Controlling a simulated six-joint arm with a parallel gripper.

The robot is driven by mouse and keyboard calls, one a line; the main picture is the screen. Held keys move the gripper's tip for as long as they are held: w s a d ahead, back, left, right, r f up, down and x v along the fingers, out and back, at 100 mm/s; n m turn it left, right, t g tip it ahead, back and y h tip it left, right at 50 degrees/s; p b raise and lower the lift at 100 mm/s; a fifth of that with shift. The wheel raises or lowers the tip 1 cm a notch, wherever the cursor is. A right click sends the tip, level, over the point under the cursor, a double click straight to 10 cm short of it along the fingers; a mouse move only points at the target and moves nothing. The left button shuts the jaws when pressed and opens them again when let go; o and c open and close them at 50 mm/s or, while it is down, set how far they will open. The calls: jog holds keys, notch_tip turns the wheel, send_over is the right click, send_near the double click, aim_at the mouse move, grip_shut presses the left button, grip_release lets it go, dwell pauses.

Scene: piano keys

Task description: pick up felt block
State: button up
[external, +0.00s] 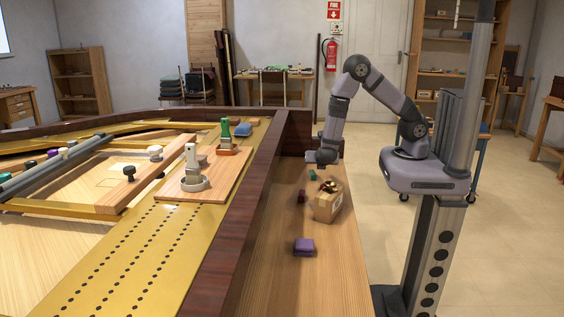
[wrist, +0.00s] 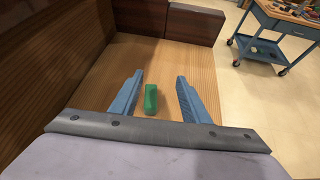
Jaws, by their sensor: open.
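A small green block (wrist: 151,98) lies on the wooden shelf in the wrist view. It appears between my open fingers, nearer the left one, with visible gaps on both sides. My gripper (wrist: 160,78) is open and empty, pointing down toward the shelf. In the external view my gripper (external: 326,160) hangs above the shelf, just above and slightly right of the green block (external: 312,174). A purple folded-looking block (external: 304,247) lies nearer the camera on the shelf. Which of these is felt is not clear from the pictures.
A cardboard box (external: 328,206) with small items on top stands on the shelf (external: 330,275) close to the green block. A small dark red block (external: 302,196) lies beside the box. The dark wooden piano rim (external: 245,205) rises along the shelf's left side.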

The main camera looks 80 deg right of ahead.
aim_at(312, 171)
jog(key=shift+w+d+r+n+t+h, duration=0.2)
jog(key=shift+w+r+n+t+h, duration=0.15)
jog(key=shift+w+r+n, duration=0.3)
jog(key=shift+w+d+r, duration=0.1)
jog(key=shift+d+r, duration=0.05)
jog(key=shift+r, duration=0.15)
jog(key=shift+f, duration=3.55)
jog(key=shift+p+x, duration=0.35)
jog(key=shift+x, duration=2.15)
jog(key=shift+r, duration=0.1)
grip_shut()
